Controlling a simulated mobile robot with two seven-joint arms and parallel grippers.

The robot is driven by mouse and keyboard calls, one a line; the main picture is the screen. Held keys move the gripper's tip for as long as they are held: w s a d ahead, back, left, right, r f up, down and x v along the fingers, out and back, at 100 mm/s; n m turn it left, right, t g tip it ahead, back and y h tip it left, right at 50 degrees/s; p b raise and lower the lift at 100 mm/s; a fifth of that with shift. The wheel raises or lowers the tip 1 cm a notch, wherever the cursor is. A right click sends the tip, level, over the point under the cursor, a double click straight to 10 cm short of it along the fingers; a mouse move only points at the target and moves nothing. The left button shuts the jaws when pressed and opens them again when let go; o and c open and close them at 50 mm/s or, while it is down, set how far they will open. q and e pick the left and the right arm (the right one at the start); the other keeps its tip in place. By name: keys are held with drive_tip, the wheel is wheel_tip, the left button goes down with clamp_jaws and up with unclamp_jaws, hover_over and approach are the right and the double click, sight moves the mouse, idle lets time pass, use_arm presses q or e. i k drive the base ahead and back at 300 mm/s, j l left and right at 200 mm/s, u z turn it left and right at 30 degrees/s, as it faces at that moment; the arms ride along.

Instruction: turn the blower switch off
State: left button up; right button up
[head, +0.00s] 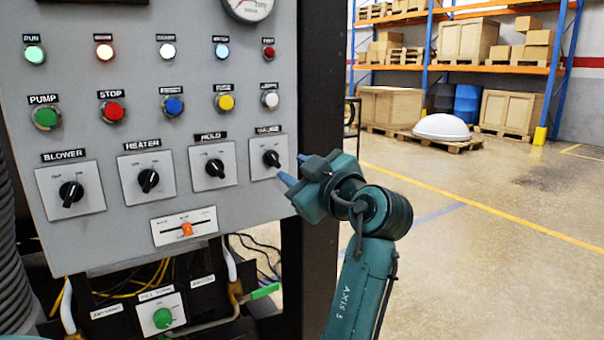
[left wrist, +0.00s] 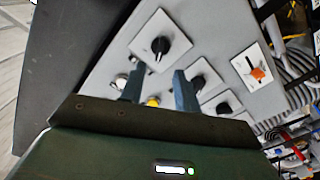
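The blower switch (head: 71,192) is a black rotary knob on a light square plate, under the BLOWER label at the left end of the knob row. Its grip slants from upper right to lower left; the small plate markings are too blurred to read. My left gripper (head: 294,169) is at the right end of that row, just right of the rightmost knob (head: 271,158), far from the blower switch. In the left wrist view its two fingers (left wrist: 159,89) are apart with nothing between them, and a black knob (left wrist: 160,45) lies beyond the tips. My right gripper is not in view.
The heater knob (head: 148,180) and hold knob (head: 215,168) stand between the blower switch and my gripper. An orange slider (head: 187,230) sits below. Coloured buttons, including the red stop button (head: 113,111), are above. A dark post (head: 318,100) edges the panel; open floor lies right.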

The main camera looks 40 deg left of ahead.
sight(70, 191)
drive_tip(key=k+l, duration=0.1)
drive_tip(key=l, duration=0.35)
drive_tip(key=k+l, duration=0.15)
drive_tip(key=l, duration=0.3)
drive_tip(key=k+l, duration=0.1)
drive_tip(key=l, duration=0.35)
drive_tip(key=k+l, duration=0.15)
drive_tip(key=l, duration=0.3)
